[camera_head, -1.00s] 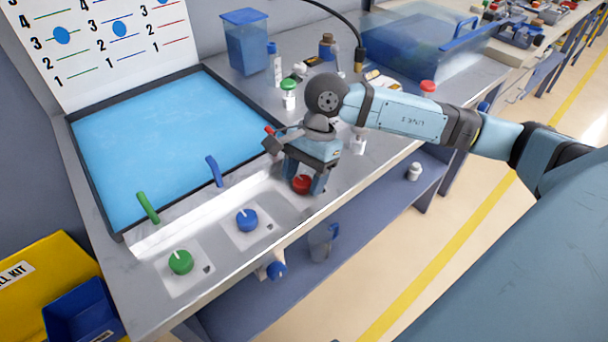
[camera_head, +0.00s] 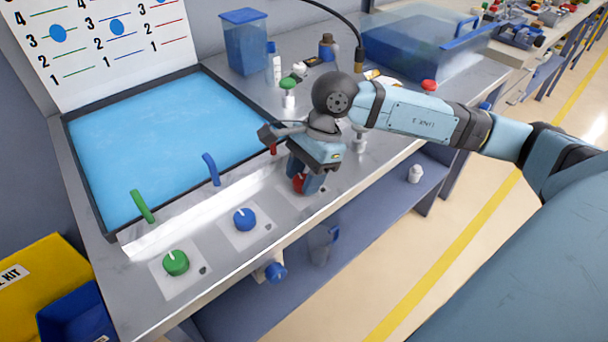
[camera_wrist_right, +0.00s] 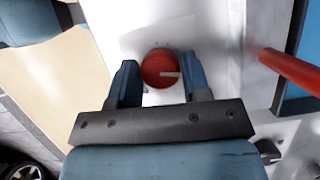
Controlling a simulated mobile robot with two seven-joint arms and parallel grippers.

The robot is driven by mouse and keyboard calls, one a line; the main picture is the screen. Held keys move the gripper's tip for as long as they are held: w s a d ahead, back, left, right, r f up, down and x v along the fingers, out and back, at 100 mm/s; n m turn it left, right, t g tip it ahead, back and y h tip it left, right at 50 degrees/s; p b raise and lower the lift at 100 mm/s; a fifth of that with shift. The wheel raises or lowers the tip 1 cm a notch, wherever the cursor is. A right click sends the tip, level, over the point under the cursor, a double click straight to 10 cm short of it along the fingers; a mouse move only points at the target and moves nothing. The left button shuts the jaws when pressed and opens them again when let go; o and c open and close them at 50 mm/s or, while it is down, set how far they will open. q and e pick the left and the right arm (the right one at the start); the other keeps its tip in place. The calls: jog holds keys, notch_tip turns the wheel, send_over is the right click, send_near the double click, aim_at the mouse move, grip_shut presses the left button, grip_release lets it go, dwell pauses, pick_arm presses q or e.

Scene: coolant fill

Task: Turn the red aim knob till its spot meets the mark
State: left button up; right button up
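The red aim knob (camera_head: 299,184) sits on the right end of the sloped panel, partly hidden by my right gripper (camera_head: 306,183) in the head view. In the wrist view the knob (camera_wrist_right: 160,68) is round, with a white pointer line toward the right of the picture. The right gripper's two blue fingers (camera_wrist_right: 160,80) stand on either side of the knob, very close to it. I cannot tell whether they touch it. A red nozzle (camera_wrist_right: 290,70) lies to the right there. The scale board (camera_head: 95,45) has red lines in its right column; no red spot shows. My left gripper is out of view.
Blue (camera_head: 245,219) and green (camera_head: 176,263) knobs sit left along the panel, below blue (camera_head: 211,169) and green (camera_head: 142,206) nozzles. A blue tray (camera_head: 73,118) lies behind. Bottles, including a green-capped one (camera_head: 289,86), stand behind my right gripper.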

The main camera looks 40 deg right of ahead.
jog(key=o, duration=0.3)
pick_arm(q)
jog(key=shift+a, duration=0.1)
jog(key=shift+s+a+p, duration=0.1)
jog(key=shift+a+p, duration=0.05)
jog(key=shift+p, duration=0.6)
pick_arm(e)
jog(key=v, duration=1.4)
jog(key=shift+a+f, duration=0.1)
jog(key=shift+a, duration=0.05)
